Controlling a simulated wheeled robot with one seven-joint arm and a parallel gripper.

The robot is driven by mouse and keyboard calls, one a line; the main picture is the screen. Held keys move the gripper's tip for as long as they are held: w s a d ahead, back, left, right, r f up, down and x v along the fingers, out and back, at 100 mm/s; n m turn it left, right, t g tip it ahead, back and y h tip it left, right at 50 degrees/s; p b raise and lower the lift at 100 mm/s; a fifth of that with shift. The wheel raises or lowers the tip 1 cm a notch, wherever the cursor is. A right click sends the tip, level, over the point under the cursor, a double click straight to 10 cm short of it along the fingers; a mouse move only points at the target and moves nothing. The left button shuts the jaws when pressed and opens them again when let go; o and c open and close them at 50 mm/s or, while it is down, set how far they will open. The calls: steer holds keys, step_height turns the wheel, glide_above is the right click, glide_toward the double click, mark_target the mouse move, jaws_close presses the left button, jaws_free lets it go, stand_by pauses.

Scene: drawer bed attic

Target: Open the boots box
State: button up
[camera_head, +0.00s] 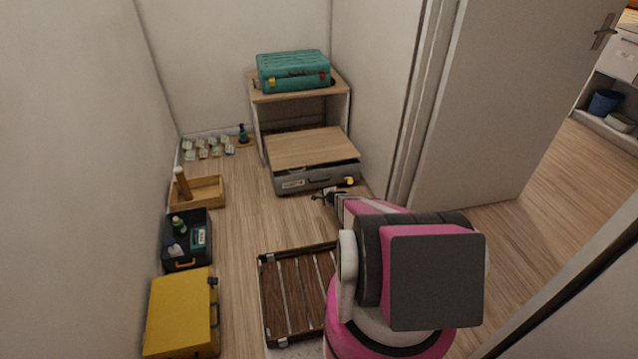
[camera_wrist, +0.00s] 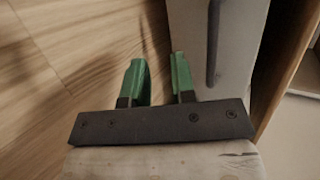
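A grey case (camera_head: 310,179) with a pale label (camera_head: 293,184), too small to read for sure, lies on the floor under a flat wooden board (camera_head: 305,146). I cannot confirm that it is the boots box. A yellow piece (camera_head: 349,181) shows at its right front. In the wrist view a grey surface (camera_wrist: 190,25) with a dark handle (camera_wrist: 213,45) fills the upper middle, likely the same case. My gripper (camera_head: 322,198) is low in front of the case. Its green fingers (camera_wrist: 156,58) are apart with nothing held between them; contact with the case cannot be told.
A teal case (camera_head: 292,70) stands on a small wooden shelf (camera_head: 290,94) behind. Along the left wall are a wooden tray (camera_head: 211,190), an open dark case (camera_head: 172,242) and a yellow case (camera_head: 180,312). A slatted brown case (camera_head: 295,290) lies near my base. Open floor lies between.

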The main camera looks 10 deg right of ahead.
mark_target(319, 181)
steer(key=d+r+n+t+y, duration=0.2)
steer(key=d+r+t+y, duration=0.1)
steer(key=d+r+t, duration=0.15)
steer(key=shift+g, duration=0.45)
steer(key=x, duration=0.7)
steer(key=f+x, duration=0.1)
steer(key=x, duration=0.3)
steer(key=shift+s+d+f, duration=0.1)
steer(key=shift+d+f, duration=0.05)
steer(key=shift+d, duration=0.05)
steer(key=shift+s, duration=0.1)
jaws_close()
